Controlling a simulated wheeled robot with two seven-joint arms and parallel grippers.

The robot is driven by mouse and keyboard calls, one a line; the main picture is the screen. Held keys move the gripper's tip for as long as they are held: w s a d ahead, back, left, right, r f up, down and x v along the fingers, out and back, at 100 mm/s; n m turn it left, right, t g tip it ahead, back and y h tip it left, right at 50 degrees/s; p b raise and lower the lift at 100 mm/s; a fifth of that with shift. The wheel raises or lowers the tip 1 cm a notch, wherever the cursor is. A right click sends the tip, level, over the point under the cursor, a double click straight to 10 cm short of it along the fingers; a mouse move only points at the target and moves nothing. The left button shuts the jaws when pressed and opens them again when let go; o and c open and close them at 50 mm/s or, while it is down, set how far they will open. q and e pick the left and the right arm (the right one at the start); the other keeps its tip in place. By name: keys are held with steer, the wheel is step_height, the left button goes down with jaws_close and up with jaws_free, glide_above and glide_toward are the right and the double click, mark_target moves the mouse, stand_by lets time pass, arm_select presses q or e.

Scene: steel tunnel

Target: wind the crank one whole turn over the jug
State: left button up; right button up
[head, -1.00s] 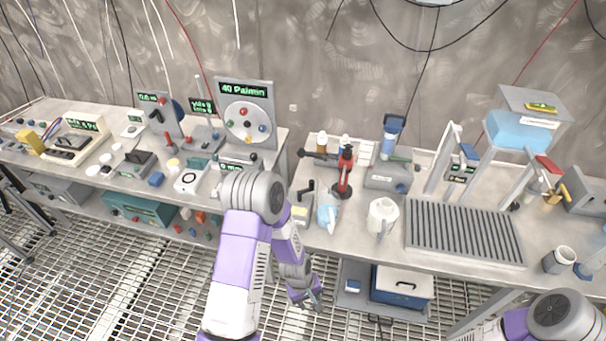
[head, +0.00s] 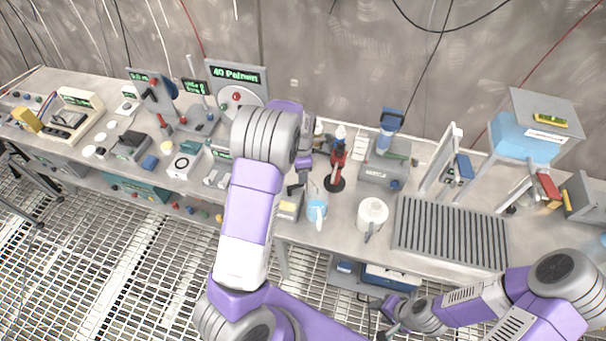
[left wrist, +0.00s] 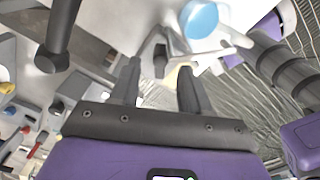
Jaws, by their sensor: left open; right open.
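A clear jug with blue liquid (head: 317,211) stands on the right bench near its front edge. Its round blue top shows in the left wrist view (left wrist: 201,18). Left of it is a small grey box with a pale yellow face (head: 288,208); its dark crank is largely masked by my left gripper (head: 297,186). In the left wrist view my gripper (left wrist: 159,70) is open, with a dark crank-like part (left wrist: 160,52) just beyond the fingertips. I cannot tell whether they touch. My right gripper (head: 383,318) is open and empty, low in front of the bench.
A red post (head: 337,170) stands just behind the jug; a dark arm with a rounded end (left wrist: 55,45) is close by in the left wrist view. A white pitcher (head: 372,215) and a ribbed grey rack (head: 450,233) stand to the right.

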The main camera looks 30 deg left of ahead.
mark_target(295, 186)
arm_select(q)
steer(key=shift+f, duration=2.1)
jaws_close()
